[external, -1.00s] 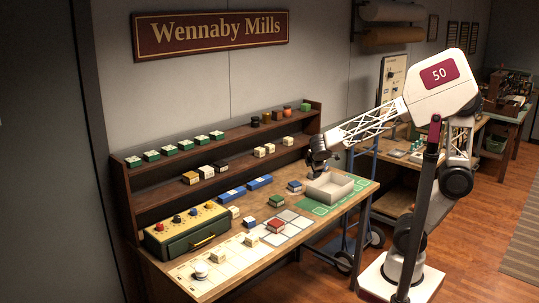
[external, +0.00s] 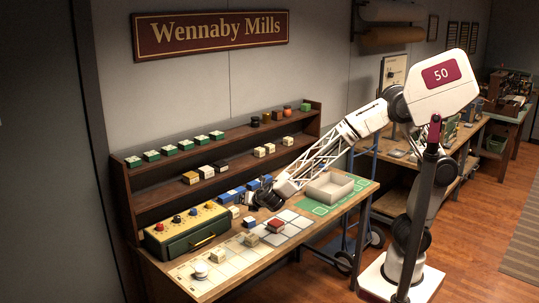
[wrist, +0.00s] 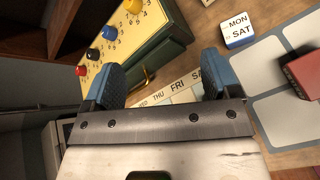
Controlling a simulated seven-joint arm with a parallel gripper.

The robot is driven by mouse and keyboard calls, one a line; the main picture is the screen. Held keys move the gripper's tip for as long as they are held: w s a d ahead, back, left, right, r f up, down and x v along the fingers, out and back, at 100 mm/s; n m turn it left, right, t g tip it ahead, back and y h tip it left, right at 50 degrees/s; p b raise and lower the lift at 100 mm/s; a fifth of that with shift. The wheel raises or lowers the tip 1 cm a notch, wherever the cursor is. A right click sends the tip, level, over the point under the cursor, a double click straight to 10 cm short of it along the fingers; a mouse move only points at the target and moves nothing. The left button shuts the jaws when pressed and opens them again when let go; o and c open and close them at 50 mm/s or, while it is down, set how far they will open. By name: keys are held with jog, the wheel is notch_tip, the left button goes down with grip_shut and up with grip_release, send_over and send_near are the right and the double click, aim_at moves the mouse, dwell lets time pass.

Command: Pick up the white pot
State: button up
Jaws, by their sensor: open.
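The white pot (external: 201,270) is a small round white thing, its details too small to tell, at the near left end of the bench on a pale day-marked strip (external: 228,258). My gripper (external: 266,201) is above the middle of the bench, well to the right of and behind the pot. In the wrist view my gripper (wrist: 163,76) shows two blue fingers spread apart with nothing between them. The pot cannot be made out in the wrist view.
A green box with a yellow knobbed top (external: 188,230) stands left, behind the pot. A MON–SAT block (wrist: 237,30) and a red block (external: 275,226) are near my gripper. Shelves (external: 170,198) line the back.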

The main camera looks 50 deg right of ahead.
jog(key=s+a+f+n+y, duration=0.2)
jog(key=a+f+n, duration=0.1)
jog(key=a, duration=0.5)
jog(key=s+a+f+n+y, duration=0.2)
jog(key=s+a+f+n, duration=0.15)
jog(key=a, duration=0.35)
jog(key=n+g+y, duration=0.1)
jog(key=n+y, duration=0.2)
jog(key=n, duration=0.4)
send_near(201, 269)
jog(key=w+f, duration=0.2)
jog(key=shift+w+a+f, duration=0.15)
jog(key=shift+w+f, duration=0.25)
jog(key=shift+w, duration=0.1)
jog(key=shift+x, duration=1.2)
jog(key=shift+a+y, duration=0.1)
jog(key=shift+y, duration=0.2)
jog(key=shift+x, duration=2.55)
jog(key=shift+f, duration=0.15)
jog(key=shift+c, duration=0.3)
jog(key=c, duration=1)
